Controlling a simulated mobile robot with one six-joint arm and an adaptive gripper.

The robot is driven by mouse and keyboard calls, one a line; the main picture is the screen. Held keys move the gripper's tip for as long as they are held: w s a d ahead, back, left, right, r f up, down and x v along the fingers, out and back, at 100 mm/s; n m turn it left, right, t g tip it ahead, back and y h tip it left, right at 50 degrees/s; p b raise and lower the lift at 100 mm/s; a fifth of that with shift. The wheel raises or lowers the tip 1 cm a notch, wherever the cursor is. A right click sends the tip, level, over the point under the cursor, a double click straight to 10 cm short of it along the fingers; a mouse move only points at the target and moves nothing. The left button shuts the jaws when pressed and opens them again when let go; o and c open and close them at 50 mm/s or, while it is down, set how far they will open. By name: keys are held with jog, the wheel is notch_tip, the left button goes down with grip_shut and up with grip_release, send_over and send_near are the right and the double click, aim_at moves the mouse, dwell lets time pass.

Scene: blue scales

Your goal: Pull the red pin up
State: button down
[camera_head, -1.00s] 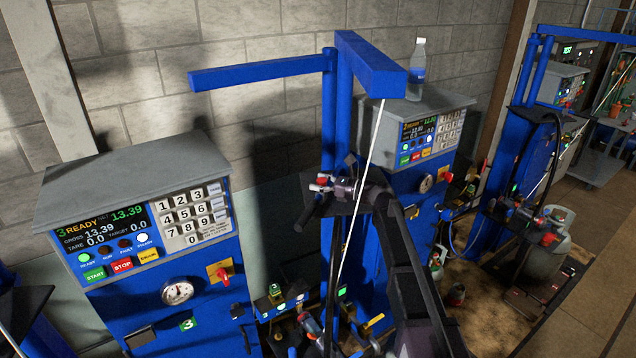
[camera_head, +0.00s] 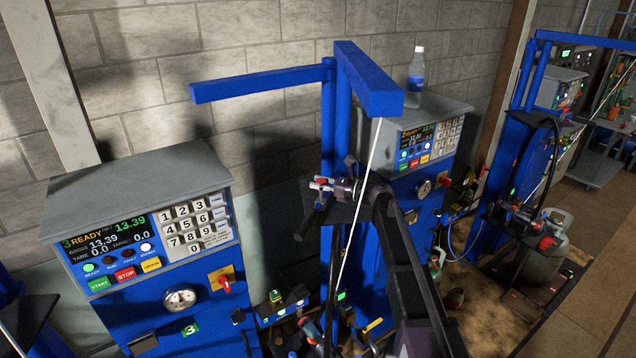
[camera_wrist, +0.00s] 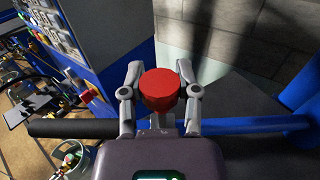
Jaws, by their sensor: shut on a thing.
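The red pin has a round red head (camera_wrist: 161,89), seen in the middle of the wrist view. My gripper (camera_wrist: 160,92) is shut on it, with one grey finger on each side. In the head view my gripper (camera_head: 326,185) is small and stands at the blue post, with a bit of red between its fingers. The lower part of the pin is hidden by the head and my gripper.
A blue post with overhead beams (camera_head: 368,78) rises right behind my gripper, and a white cable (camera_head: 360,200) runs down close by. A blue scale cabinet (camera_head: 190,330) stands left. Another (camera_head: 436,105) stands behind, with a bottle (camera_head: 415,80) on top.

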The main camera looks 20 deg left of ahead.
jog(key=shift+w+r, duration=0.1)
jog(key=shift+r, duration=0.1)
jog(key=shift+c, duration=1.6)
grip_release()
jog(key=shift+d, duration=0.1)
jog(key=s+d, duration=0.1)
jog(key=d, duration=1)
jog(key=shift+s+d, duration=0.25)
jog(key=shift+d, duration=0.1)
